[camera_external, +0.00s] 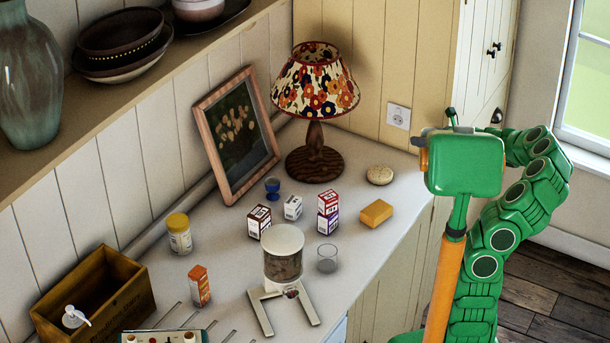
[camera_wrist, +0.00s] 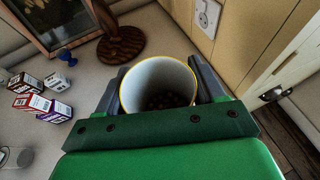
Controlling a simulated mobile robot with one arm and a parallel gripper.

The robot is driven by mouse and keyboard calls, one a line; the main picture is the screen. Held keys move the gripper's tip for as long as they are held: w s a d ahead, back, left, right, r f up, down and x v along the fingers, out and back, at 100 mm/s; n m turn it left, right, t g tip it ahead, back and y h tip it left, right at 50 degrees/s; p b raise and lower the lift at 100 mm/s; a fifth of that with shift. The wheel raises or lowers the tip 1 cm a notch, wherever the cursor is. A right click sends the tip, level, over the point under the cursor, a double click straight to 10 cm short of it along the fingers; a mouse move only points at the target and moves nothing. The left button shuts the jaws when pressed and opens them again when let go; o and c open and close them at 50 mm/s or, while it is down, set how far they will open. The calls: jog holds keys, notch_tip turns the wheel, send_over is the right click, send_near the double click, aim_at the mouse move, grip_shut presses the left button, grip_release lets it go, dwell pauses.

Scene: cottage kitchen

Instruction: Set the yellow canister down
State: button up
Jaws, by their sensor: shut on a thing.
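The yellow canister (camera_wrist: 155,78) shows in the wrist view as an open, round vessel with a yellow rim, a pale inside and dark contents at the bottom. My gripper (camera_external: 436,160) is shut on it, with one dark finger on each side. In the external view the green hand hides most of the canister; only a small yellow-orange strip shows at the hand's left side. The hand is raised near the right edge of the pale counter (camera_external: 235,300). Whether the canister's base touches anything is hidden.
A lamp (camera_external: 314,165), a round pale item (camera_external: 380,175), a yellow block (camera_external: 376,213) and small boxes (camera_external: 328,212) stand on the counter. A clear glass (camera_external: 327,259) and a large jar (camera_external: 283,262) are nearer. Bare counter lies between the block and lamp.

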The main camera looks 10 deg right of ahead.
jog(key=shift+s+r, duration=0.2)
jog(key=shift+s, duration=0.1)
jog(key=a+r+n+g+y, duration=0.2)
jog(key=a+n+g+y, duration=0.3)
jog(key=a, duration=3.7)
jog(key=s+a+f+n+g+y, duration=0.1)
jog(key=s+a+n, duration=0.1)
jog(key=s+a, duration=0.7)
jog(key=s+a+n+g+y, duration=0.1)
jog(key=s+a, duration=0.5)
jog(key=a, duration=0.7)
jog(key=s+a+f+n+g, duration=0.1)
jog(key=s+a+n, duration=0.1)
jog(key=s+a, duration=0.7)
jog(key=w+a+f, duration=0.9)
jog(key=a, duration=0.4)
jog(key=shift+f, duration=0.15)
